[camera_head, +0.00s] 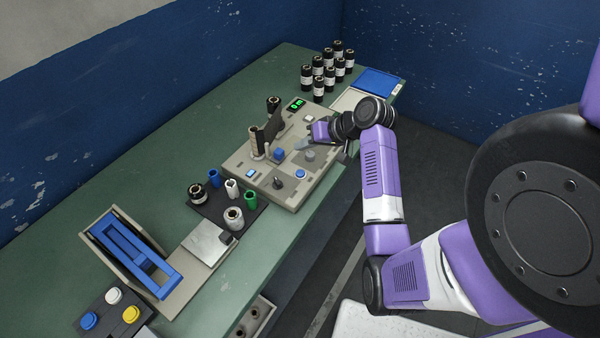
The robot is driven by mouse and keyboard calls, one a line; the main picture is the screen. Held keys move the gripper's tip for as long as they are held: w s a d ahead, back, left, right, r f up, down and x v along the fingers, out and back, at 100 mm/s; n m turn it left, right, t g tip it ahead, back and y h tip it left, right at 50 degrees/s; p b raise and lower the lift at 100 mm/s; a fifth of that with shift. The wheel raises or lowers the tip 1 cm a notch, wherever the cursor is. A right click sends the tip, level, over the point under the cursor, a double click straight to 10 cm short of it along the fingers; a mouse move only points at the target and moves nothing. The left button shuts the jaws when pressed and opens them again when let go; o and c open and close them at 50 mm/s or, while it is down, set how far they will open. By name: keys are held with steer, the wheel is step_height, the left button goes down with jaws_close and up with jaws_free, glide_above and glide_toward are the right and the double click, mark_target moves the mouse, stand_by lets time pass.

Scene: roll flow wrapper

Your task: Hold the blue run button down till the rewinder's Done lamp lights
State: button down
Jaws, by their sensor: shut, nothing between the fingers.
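The rewinder (241,163) is a beige machine on the green bench, with a green-lit display (297,104) at its back. A round blue button (301,174) sits on its front part; it looks like the run button, though its label is too small to read. My gripper (298,146) is shut and empty over the machine's right side, apart from this button and behind it. A second blue piece (279,155) stands left of my fingertips. A small pale-blue rectangle (250,173) is at the left front. I cannot tell which spot is the Done lamp.
A dark tray (218,208) with several coloured cores stands left of the machine. Several black rolls (319,90) stand behind it, near a blue-topped box (378,82). A blue-framed device (130,245) and a button box (112,312) are at the front left.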

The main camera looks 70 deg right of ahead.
steer(key=shift+f, duration=0.1)
steer(key=b, duration=0.7)
glide_above(303, 174)
step_height(303, 174, down, 6)
steer(key=shift+f, duration=0.25)
steer(key=shift+f+b, duration=0.5)
steer(key=shift+f, duration=0.55)
steer(key=shift+f, duration=0.2)
stand_by(0.5)
steer(key=shift+f, duration=0.25)
